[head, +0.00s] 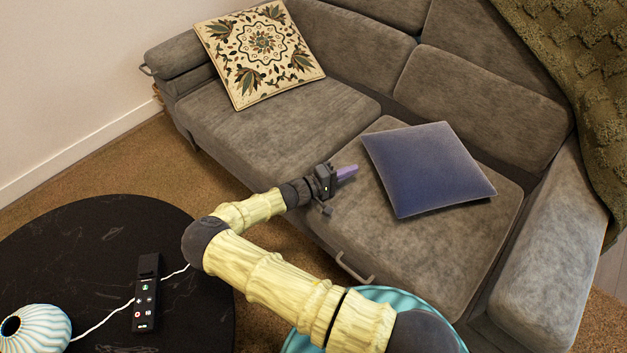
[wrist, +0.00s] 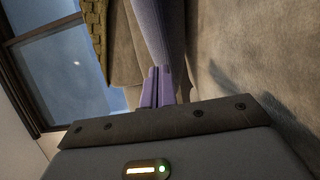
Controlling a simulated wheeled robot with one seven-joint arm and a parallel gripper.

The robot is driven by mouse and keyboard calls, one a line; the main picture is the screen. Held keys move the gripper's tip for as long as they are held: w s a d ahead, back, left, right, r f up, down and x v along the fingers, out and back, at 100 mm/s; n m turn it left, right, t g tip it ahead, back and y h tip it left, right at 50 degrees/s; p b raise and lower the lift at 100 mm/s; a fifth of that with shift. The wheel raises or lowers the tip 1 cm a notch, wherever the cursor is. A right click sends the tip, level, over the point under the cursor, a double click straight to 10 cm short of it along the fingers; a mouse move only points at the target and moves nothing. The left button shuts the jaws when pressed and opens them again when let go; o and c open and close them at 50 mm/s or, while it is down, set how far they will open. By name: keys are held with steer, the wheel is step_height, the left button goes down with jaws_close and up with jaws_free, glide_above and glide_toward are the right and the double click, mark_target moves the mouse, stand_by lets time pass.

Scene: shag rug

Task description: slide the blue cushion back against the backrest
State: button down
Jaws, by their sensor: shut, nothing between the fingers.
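The blue cushion (head: 427,170) lies on the right seat of the grey sofa, tilted askew. A strip of seat shows between it and the backrest (head: 483,105). My gripper (head: 347,172) is at the left of the cushion, low over the seat's front part, with its purple fingers shut and empty. In the head view a small gap shows between the fingertips and the cushion's left edge. In the wrist view the fingers (wrist: 157,88) point toward the cushion's bluish-purple side (wrist: 158,35); I cannot tell there whether they touch.
A patterned cushion (head: 262,52) leans at the sofa's left end. A green throw (head: 585,80) hangs over the right back corner, above the right armrest (head: 555,235). A black round table (head: 95,240) with a remote (head: 146,292) and striped vase (head: 35,332) stands at lower left.

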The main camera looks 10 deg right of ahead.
steer(key=shift+t, duration=0.3)
steer(key=v, duration=0.4)
steer(key=p+v, duration=0.1)
steer(key=v, duration=0.7)
steer(key=shift+w+a+p, duration=0.15)
steer(key=shift+w+p, duration=0.15)
steer(key=shift+p, duration=0.1)
